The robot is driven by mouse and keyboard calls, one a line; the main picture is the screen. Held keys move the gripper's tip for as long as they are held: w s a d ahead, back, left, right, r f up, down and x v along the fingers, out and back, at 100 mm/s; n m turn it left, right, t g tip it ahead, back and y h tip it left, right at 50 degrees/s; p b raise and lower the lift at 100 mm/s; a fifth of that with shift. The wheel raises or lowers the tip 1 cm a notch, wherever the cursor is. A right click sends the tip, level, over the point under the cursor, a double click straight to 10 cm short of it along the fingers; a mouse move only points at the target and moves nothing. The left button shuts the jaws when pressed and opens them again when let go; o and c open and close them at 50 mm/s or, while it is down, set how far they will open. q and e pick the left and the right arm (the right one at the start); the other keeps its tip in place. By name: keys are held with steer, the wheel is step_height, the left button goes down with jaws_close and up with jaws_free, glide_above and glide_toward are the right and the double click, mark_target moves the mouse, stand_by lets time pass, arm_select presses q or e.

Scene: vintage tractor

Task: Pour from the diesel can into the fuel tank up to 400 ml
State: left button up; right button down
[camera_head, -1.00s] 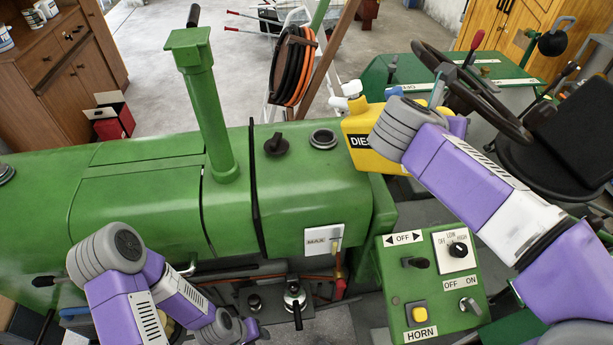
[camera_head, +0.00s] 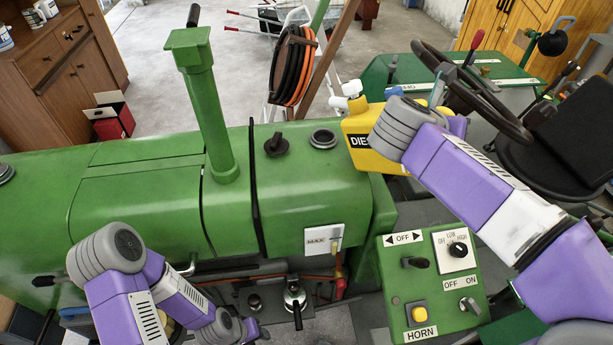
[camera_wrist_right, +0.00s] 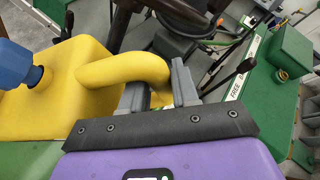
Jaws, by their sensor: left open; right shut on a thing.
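The yellow diesel can (camera_head: 370,150), its label partly showing, is right of the tractor's green tank (camera_head: 310,195). A pale spout shows at its upper left. My right gripper, mostly hidden behind its wrist in the head view, is shut on the can's yellow handle (camera_wrist_right: 125,68); its fingers (camera_wrist_right: 160,95) show in the right wrist view. A blue cap-like part (camera_wrist_right: 18,66) is on the can. A round dark-rimmed filler (camera_head: 323,139) is on the tank top, left of the can. A MAX plate (camera_head: 322,240) is on the tank side. My left gripper (camera_head: 188,268) is open beside the tractor.
A black knobbed cap (camera_head: 277,145) and a tall green exhaust pipe (camera_head: 210,110) stand left of the filler. A hose reel (camera_head: 292,70) is behind. The steering wheel (camera_head: 470,90) and green control box (camera_head: 432,285) are on the right.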

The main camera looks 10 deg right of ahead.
steer(key=shift+w+a+r+n+g+h+p, duration=0.2)
steer(key=shift+r+p, duration=0.4)
steer(key=shift+p, duration=0.2)
steer(key=shift+w+a+r+n+g+h+p, duration=0.1)
steer(key=shift+w+a+r+n+p, duration=0.1)
steer(key=shift+r+p, duration=0.5)
stand_by(6.5)
